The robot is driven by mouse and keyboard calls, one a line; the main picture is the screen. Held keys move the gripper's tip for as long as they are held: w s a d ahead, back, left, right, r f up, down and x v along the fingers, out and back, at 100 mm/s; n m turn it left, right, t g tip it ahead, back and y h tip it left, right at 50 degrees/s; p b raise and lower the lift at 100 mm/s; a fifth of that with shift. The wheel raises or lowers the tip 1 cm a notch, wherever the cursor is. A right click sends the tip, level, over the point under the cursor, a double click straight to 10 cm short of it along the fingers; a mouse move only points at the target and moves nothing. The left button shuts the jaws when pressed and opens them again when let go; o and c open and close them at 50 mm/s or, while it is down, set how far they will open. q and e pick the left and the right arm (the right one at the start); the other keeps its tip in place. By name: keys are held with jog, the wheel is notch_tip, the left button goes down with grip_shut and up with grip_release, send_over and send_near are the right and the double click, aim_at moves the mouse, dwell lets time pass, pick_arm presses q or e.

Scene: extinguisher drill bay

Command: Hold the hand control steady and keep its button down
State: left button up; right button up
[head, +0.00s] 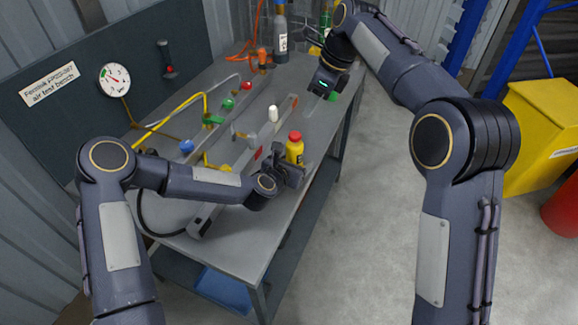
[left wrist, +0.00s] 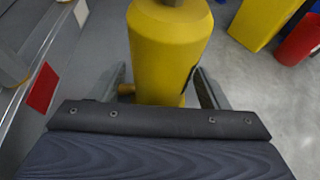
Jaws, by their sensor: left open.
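A yellow body with a red top (head: 295,148), which looks like the hand control, stands upright near the bench's right edge. My left gripper (head: 290,175) is low at its near side. In the left wrist view the yellow body (left wrist: 168,50) fills the space between the open fingers of my left gripper (left wrist: 163,90). I cannot tell whether either finger touches it. Its red top is out of that view, and nothing is seen pressing it in the head view. My right gripper (head: 325,88) is over the bench's far right part; its fingers are too small to read.
The grey bench (head: 240,240) carries a long rail, a white-capped piece (head: 273,114), coloured valves and yellow hoses. A pressure gauge (head: 115,79) is on the back panel. A grey cylinder (head: 281,40) stands at the far end. The floor on the right is clear before a yellow bin (head: 535,135).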

pick_arm(q)
jog(key=shift+w+d+f, duration=0.25)
jog(key=shift+w+d, duration=0.05)
jog(key=shift+w, duration=0.3)
